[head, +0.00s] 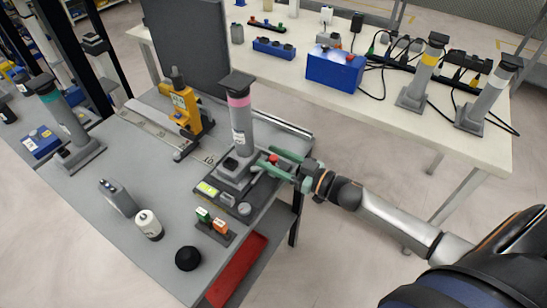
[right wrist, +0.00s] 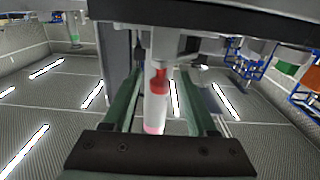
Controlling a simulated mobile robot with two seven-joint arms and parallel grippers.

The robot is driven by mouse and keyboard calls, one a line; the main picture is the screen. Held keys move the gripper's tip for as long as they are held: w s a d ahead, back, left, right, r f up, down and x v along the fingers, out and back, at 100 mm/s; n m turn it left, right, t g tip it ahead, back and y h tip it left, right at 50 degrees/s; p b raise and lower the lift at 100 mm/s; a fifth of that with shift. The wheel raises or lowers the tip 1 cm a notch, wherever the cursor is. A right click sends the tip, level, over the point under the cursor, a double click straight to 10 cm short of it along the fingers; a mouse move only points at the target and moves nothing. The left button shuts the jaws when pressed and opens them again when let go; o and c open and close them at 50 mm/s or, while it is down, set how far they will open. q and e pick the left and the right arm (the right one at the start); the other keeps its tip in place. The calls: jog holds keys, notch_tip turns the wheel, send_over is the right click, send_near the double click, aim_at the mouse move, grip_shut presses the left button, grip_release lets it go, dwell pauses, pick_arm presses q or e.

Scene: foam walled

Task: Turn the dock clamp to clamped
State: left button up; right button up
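The dock (head: 232,170) stands near the right edge of the grey bench, with a grey post with a pink band (head: 239,110) upright in it. A small red part (head: 273,159), apparently the clamp's handle, sits at the dock's right side. My right gripper (head: 272,163) reaches in from the right with green fingers apart, one on each side of the red part. In the right wrist view the red part (right wrist: 160,81) is between the fingers, with visible gaps. The clamp's exact position is hard to tell. My left gripper is not in view.
A yellow device (head: 184,110) on a rail stands behind the dock. A teal-banded post (head: 66,125) stands left. A white table (head: 440,137) is behind.

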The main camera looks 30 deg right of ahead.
grip_shut()
dwell(0.3)
jog(key=shift+r+m+h+p, duration=0.1)
jog(key=shift+m+h+p, duration=0.3)
jog(key=shift+p, duration=0.05)
jog(key=m+t+h+p, duration=0.1)
jog(key=h, duration=0.1)
jog(key=shift+m+t+h, duration=0.3)
jog(key=shift+m+t+h+p, duration=0.3)
jog(key=shift+m+h, duration=0.6)
jog(key=shift+h, duration=0.3)
jog(key=shift+m+h, duration=0.7)
jog(key=shift+h, duration=0.9)
